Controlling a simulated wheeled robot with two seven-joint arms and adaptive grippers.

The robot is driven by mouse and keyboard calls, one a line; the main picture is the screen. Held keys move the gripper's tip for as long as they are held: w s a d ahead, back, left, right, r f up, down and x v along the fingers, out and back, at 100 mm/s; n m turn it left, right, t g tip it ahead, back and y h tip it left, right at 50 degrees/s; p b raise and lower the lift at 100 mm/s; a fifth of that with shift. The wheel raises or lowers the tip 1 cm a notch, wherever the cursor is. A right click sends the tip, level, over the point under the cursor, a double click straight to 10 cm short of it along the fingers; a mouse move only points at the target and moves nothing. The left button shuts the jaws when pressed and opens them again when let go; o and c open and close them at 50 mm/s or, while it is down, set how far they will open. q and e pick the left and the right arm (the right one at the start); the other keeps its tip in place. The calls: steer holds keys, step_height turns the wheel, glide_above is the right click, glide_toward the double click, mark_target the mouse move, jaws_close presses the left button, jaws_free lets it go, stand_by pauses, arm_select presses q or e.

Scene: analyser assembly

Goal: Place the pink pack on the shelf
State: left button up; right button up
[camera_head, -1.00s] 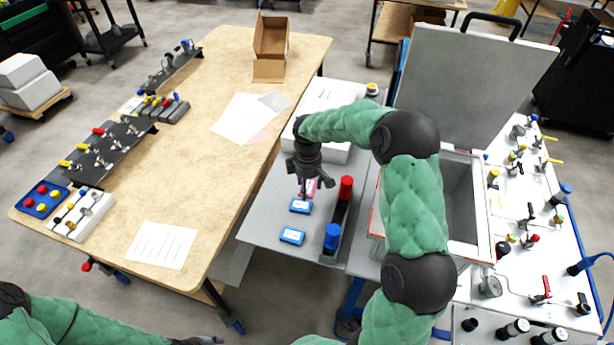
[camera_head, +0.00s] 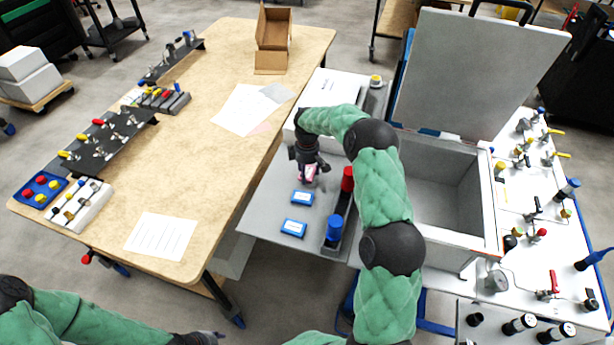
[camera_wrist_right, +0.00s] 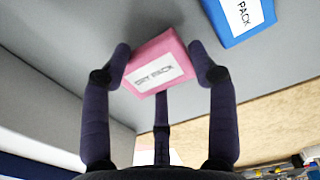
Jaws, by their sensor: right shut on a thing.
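The pink pack (camera_head: 309,173) with a white label is between the fingers of my right gripper (camera_head: 309,178). In the right wrist view the pink pack (camera_wrist_right: 147,58) is held between two dark fingertips of the right gripper (camera_wrist_right: 162,68), with a third finger below. A grey shelf-like surface (camera_head: 262,215) is beneath it; I cannot tell whether the pack touches it. Two blue packs (camera_head: 302,198) (camera_head: 294,228) lie there, and one blue pack (camera_wrist_right: 240,15) shows in the wrist view. My left gripper (camera_head: 207,338) is partly visible at the bottom edge; its fingers are unclear.
A holder with a red-topped bottle (camera_head: 347,180) and a blue-topped bottle (camera_head: 334,228) stands close right of the packs. A white box (camera_head: 330,88) is behind the gripper. An open grey bin (camera_head: 475,215) is to the right. A wooden table (camera_head: 225,150) is left.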

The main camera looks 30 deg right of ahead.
mark_target(307, 174)
steer(key=shift+f, duration=0.9)
steer(key=shift+f, duration=0.2)
steer(key=o, duration=1.1)
steer(key=shift+o, duration=0.2)
steer(key=shift+r, duration=0.1)
step_height(307, 174, up, 12)
steer(key=p, duration=0.2)
steer(key=shift+p, duration=0.3)
